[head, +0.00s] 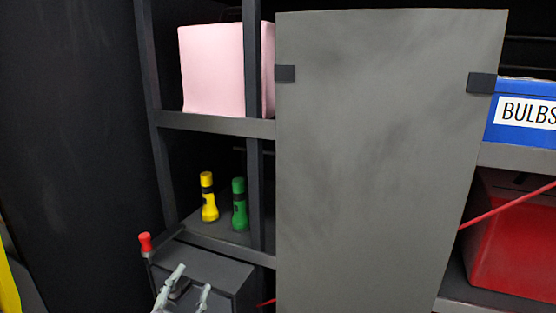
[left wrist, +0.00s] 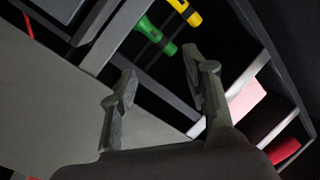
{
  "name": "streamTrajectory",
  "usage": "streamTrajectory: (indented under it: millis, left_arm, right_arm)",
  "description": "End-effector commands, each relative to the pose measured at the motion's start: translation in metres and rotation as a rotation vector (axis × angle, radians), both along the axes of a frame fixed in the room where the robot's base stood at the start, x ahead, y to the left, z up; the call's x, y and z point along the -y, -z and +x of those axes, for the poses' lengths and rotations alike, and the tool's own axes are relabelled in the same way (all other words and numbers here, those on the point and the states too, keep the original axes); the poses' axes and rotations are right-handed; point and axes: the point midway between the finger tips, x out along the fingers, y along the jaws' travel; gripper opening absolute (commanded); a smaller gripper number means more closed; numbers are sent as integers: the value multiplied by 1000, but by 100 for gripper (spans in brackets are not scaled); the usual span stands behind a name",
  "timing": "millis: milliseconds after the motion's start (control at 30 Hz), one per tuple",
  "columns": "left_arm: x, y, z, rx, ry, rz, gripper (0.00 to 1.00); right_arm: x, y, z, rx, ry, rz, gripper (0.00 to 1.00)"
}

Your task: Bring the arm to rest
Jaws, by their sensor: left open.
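My left gripper (head: 188,286) shows at the bottom of the head view, in front of a dark box-like part with a red knob (head: 145,241). Its two pale fingers stand apart with nothing between them. In the left wrist view the open fingers (left wrist: 160,80) face the shelving, also empty. Beyond them are a green flashlight (left wrist: 155,37) and a yellow flashlight (left wrist: 185,11), clear of the fingers. My right gripper is in neither view.
A tall grey panel (head: 380,160) covers the shelf's middle. The yellow flashlight (head: 208,197) and green flashlight (head: 240,204) stand on a lower shelf, under a pink box (head: 212,70). A blue "BULBS" bin (head: 522,120) and a red container (head: 515,245) are right.

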Motion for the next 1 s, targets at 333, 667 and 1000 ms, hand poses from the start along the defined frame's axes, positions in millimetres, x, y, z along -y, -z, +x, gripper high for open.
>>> streamTrajectory:
  millis: [333,667,1000]
  left_arm:
    - [-37,190,-139,-819,-252,-241,44]
    - [-31,246,-257,-1257,-324,-317,44]
    - [-26,354,-254,-1340,-335,-310,44]
  right_arm:
    - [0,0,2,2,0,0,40]
    - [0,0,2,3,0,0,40]
    - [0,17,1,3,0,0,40]
